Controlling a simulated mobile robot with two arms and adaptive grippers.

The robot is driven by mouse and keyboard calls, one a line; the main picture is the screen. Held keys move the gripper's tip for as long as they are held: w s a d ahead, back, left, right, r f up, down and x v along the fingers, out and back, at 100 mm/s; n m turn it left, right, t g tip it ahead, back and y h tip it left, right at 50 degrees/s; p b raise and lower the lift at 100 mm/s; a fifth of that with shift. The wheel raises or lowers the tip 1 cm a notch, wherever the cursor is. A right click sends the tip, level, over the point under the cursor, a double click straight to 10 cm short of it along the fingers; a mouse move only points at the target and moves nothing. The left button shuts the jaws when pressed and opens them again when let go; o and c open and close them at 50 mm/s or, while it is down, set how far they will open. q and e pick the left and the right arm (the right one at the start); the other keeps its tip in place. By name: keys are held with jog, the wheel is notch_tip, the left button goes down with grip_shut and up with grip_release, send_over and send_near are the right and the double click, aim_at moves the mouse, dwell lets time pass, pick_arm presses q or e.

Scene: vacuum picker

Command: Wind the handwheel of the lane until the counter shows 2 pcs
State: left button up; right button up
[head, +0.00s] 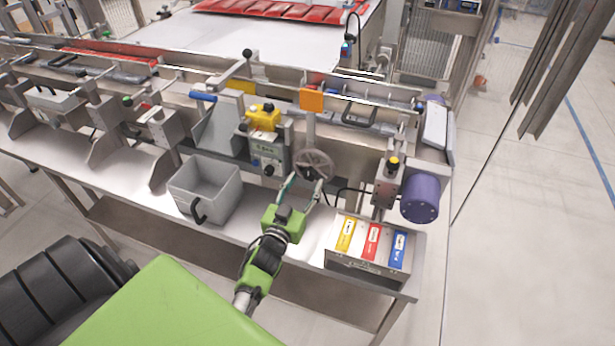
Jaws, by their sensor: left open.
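The handwheel (314,164) is a grey spoked wheel on the front of the lane, below an orange plate. My left gripper (305,181) is open just in front of it, its two fingers pointing at the wheel's lower rim. I cannot tell whether the fingers touch the rim. A grey box (268,158) with a small display, probably the counter, stands left of the wheel under a yellow block. Its figures are too small to read surely. My right gripper is not in view.
A grey bin (205,188) with a black handle stands left of my gripper. A metal box (367,247) with yellow, red and blue labels stands to the right. A purple motor (420,198) is at the lane's right end. Bare bench lies around my gripper.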

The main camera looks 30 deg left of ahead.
aim_at(309, 176)
pick_arm(q)
jog(key=shift+x, duration=1.55)
jog(key=c, duration=1.1)
jog(key=shift+m, duration=0.4)
jog(key=m, duration=0.3)
jog(key=shift+b, duration=0.4)
jog(key=shift+m+b, duration=0.55)
jog(key=shift+m, duration=1.95)
